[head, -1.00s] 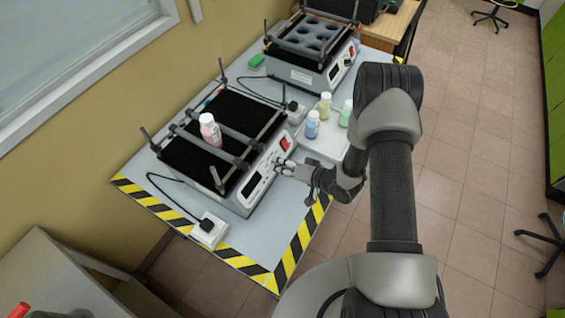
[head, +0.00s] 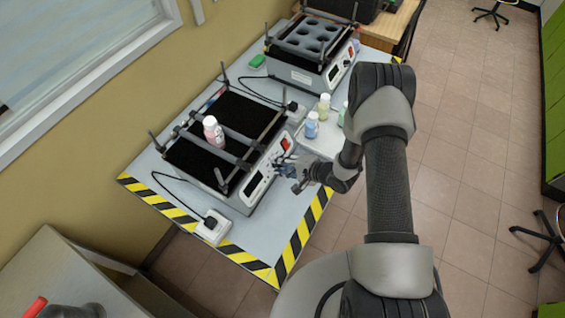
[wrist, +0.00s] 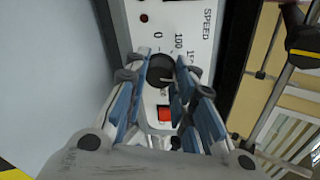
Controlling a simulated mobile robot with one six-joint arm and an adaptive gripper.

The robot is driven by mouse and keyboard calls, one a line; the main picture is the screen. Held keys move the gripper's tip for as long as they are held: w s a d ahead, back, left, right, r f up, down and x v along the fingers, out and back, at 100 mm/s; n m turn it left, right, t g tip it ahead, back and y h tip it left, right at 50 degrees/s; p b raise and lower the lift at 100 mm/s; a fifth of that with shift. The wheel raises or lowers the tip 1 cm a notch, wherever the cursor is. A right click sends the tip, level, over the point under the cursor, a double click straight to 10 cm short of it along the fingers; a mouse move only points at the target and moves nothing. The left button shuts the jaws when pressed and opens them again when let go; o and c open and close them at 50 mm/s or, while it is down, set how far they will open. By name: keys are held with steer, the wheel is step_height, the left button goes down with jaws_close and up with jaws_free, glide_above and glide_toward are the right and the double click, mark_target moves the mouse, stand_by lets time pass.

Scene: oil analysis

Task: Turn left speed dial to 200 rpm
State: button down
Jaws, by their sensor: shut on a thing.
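The near shaker (head: 262,180) has a black platform with clamp bars and a sloped front panel. Its black speed dial (wrist: 160,70) shows in the wrist view, beside printed marks 0 and 100 and the word SPEED. A pale pointer line on the dial points right and slightly down in that view; the value it meets is unclear. My gripper (wrist: 159,75) is shut on the dial, with one blue-padded finger on each side. In the head view my gripper (head: 284,163) is at the panel and hides the dial.
A capped bottle (head: 213,133) stands on the near platform. A second shaker (head: 315,55) stands behind. Small bottles (head: 312,124) stand on a tray to the right.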

steer(key=shift+m, duration=0.6)
steer(key=c, duration=1.3)
jaws_free()
steer(key=v, duration=1.2)
steer(key=shift+w, duration=0.1)
